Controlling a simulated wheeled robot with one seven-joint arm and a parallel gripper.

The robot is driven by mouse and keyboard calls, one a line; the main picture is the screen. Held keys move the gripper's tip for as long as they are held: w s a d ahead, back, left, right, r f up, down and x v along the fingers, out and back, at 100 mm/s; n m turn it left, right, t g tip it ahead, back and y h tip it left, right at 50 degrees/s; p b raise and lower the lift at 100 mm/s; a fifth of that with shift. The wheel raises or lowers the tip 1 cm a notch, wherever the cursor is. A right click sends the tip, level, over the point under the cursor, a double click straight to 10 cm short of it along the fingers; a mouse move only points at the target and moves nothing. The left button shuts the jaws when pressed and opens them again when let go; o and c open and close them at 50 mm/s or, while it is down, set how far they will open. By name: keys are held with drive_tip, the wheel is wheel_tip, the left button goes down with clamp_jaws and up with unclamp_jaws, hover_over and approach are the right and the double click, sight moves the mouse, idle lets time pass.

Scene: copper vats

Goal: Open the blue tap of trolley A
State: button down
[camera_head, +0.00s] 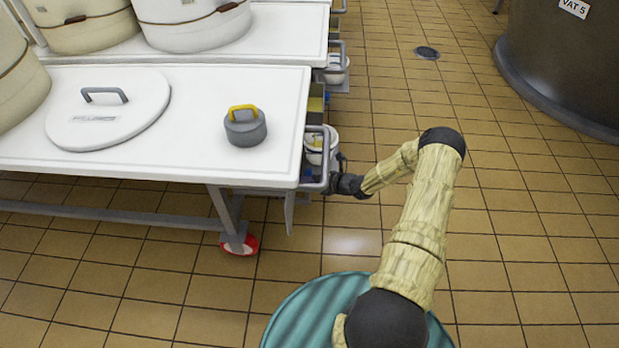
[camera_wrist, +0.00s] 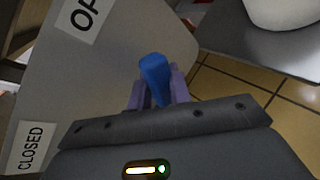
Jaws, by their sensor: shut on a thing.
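The blue tap (camera_wrist: 154,72) shows in the wrist view as a short blue handle. My gripper (camera_wrist: 158,90) has its two purple fingers on either side of it and is shut on it. Beside the tap is a grey plate (camera_wrist: 90,85) with a "CLOSED" label (camera_wrist: 31,147) at lower left and a label reading "OP", cut off by the frame, at upper left (camera_wrist: 88,16). In the head view my gripper (camera_head: 336,184) is at the right end of the near white-topped trolley (camera_head: 200,165). The tap is not distinguishable there, and no trolley letter is readable.
Vat 5 (camera_head: 570,65) stands at the right back.

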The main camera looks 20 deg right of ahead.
drive_tip(key=c, duration=1.3)
unclamp_jaws()
drive_tip(key=shift+d+f, duration=0.15)
drive_tip(key=shift+d, duration=0.2)
drive_tip(key=shift+c, duration=0.2)
drive_tip(key=shift+a, duration=0.2)
drive_tip(key=p+v, duration=0.6)
drive_tip(key=v, duration=1.1)
drive_tip(key=shift+r, duration=0.3)
drive_tip(key=shift+s, duration=0.1)
